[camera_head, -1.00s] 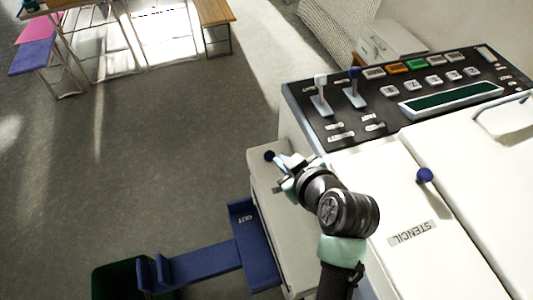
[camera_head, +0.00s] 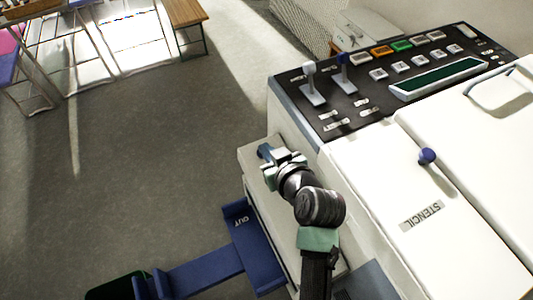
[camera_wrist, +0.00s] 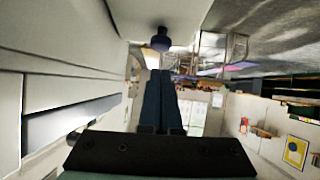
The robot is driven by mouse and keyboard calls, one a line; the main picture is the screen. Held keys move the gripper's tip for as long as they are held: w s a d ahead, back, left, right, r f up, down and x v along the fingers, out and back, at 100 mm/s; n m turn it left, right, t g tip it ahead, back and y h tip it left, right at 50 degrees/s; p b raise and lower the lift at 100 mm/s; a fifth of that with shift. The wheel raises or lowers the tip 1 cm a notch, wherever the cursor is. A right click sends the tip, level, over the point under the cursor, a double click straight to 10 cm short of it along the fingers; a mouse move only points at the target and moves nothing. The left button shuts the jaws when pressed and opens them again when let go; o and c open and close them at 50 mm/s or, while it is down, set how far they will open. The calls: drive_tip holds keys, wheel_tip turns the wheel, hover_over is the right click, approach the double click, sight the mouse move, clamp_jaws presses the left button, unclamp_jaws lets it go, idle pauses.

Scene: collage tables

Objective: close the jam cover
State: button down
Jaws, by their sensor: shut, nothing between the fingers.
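The pale cover panel (camera_head: 250,170) on the machine's left side, which I take to be the jam cover, juts out from the body. My gripper (camera_head: 265,152) is over this panel, its fingers shut and empty. In the wrist view, a dark blue knob (camera_wrist: 160,40) hangs from a pale panel (camera_wrist: 150,12). The shut fingers (camera_wrist: 160,76) point toward the knob, just below it in the picture. I cannot tell whether they touch it. In the head view I cannot tell the knob from the fingertips.
The white machine's STENCIL cover (camera_head: 400,180), with a blue knob (camera_head: 427,156), lies right of my arm. The control panel (camera_head: 390,85) with two levers is behind. A blue OUT tray (camera_head: 250,245) juts out below the jam cover. Open floor (camera_head: 140,170) lies to the left.

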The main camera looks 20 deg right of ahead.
sight(261, 155)
drive_tip(key=shift+w+f, duration=0.15)
drive_tip(key=shift+f, duration=0.5)
drive_tip(key=shift+w+f, duration=0.15)
drive_tip(key=shift+f, duration=0.5)
drive_tip(key=shift+f, duration=0.1)
wheel_tip(261, 155, down, 8)
drive_tip(key=w+g+b, duration=0.1)
drive_tip(key=w+b, duration=0.1)
drive_tip(key=b, duration=0.1)
drive_tip(key=shift+w+g, duration=0.15)
drive_tip(key=shift+g, duration=0.15)
drive_tip(key=shift+a, duration=0.1)
wheel_tip(261, 155, up, 5)
drive_tip(key=p, duration=0.4)
drive_tip(key=shift+w+a+r, duration=0.1)
drive_tip(key=shift+w+r, duration=0.05)
drive_tip(key=shift+r, duration=0.05)
drive_tip(key=v, duration=0.9)
drive_tip(key=shift+r, duration=0.3)
drive_tip(key=shift+s, duration=0.2)
